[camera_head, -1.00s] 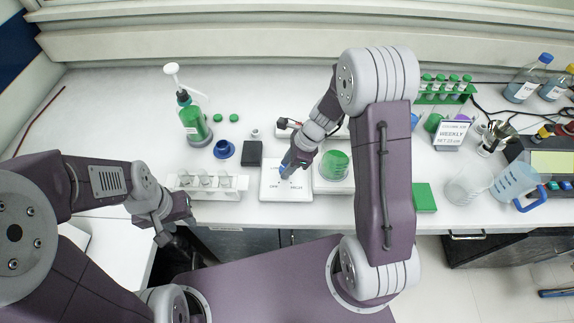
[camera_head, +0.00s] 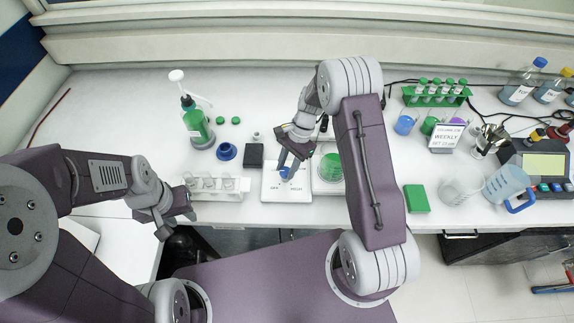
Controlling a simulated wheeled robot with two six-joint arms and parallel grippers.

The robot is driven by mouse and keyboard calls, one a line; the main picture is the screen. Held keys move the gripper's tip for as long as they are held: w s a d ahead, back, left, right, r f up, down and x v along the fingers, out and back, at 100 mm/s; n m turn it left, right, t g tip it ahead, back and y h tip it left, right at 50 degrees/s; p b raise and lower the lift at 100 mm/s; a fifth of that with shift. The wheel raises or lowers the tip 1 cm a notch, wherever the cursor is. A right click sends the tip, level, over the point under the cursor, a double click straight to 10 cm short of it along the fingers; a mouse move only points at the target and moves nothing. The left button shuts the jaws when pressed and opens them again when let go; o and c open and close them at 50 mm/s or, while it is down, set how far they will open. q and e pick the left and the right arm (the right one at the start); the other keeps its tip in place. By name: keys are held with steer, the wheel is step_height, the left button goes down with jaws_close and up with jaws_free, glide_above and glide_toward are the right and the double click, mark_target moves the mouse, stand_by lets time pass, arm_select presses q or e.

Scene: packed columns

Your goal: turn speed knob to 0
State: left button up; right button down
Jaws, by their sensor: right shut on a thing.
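The speed control is a white panel (camera_head: 270,188) lying on the bench, with small dark printed labels along its front part. A small blue knob (camera_head: 286,173) sits near its middle, partly hidden by my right gripper. My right gripper (camera_head: 287,171) reaches down over the panel from behind and is shut on the knob. The knob's pointer and setting cannot be made out. My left gripper (camera_head: 177,226) hangs off the bench's front edge at the left, clear of the panel; its jaw opening is not clear.
A white tube rack (camera_head: 215,194) stands left of the panel, and a black block (camera_head: 254,155) is behind its left side. A device with a green round top (camera_head: 331,167) is close on the right. A green box (camera_head: 416,199) lies farther right.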

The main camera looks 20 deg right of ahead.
steer(key=n+g+h, duration=0.1)
steer(key=n, duration=0.3)
steer(key=shift+w+a+n, duration=0.1)
steer(key=shift+w+n, duration=0.05)
steer(key=shift+n, duration=0.15)
steer(key=shift+a+n+g+h, duration=0.1)
steer(key=shift+n+g+h, duration=0.55)
steer(key=shift+n, duration=1.35)
steer(key=shift+r+n+h, duration=0.1)
steer(key=shift+n+h, duration=0.15)
steer(key=shift+n, duration=0.05)
steer(key=c, duration=1)
jaws_free()
steer(key=a+b+v, duration=0.1)
steer(key=v, duration=0.8)
steer(key=shift+d+b, duration=0.35)
steer(key=shift+d, duration=0.15)
